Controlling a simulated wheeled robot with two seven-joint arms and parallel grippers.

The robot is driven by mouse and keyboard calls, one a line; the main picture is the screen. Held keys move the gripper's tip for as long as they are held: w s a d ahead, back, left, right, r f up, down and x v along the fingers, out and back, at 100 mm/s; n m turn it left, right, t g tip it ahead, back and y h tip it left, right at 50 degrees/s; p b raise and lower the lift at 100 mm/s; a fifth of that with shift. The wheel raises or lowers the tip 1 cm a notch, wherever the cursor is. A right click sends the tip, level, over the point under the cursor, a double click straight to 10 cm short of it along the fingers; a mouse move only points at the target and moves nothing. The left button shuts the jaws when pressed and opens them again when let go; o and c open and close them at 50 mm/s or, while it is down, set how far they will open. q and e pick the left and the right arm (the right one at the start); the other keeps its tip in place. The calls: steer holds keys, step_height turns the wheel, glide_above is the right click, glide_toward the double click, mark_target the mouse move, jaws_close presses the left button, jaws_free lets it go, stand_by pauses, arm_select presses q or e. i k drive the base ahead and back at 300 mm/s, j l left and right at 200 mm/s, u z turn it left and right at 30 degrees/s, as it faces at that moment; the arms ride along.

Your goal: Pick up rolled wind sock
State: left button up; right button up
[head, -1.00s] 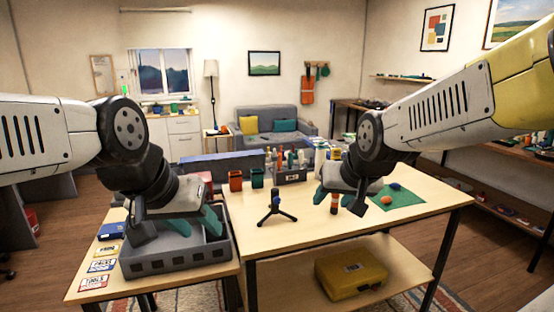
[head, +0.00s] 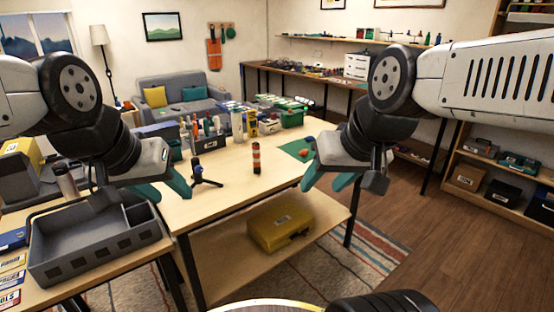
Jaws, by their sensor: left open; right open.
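A small upright roll with orange-red and pale bands, which looks like the rolled wind sock (head: 256,158), stands on the wooden table (head: 222,215) in the head view. My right gripper (head: 328,181) is open and empty, to the right of the roll near the table's right edge. Neither gripper touches the roll.
A small black tripod (head: 203,176) stands left of the roll. A grey divided tray (head: 95,245) sits at the left. Bottles, tubs and a green crate (head: 291,117) line the table's back. A yellow case (head: 280,228) lies on the lower shelf. The table front is clear.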

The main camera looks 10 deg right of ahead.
mark_target(256, 151)
steer(key=i+j, duration=0.2)
steer(key=i, duration=0.15)
steer(key=i+j, duration=0.15)
steer(key=i, duration=0.25)
steer(key=i+j, duration=0.2)
steer(key=i, duration=0.15)
steer(key=z, duration=0.05)
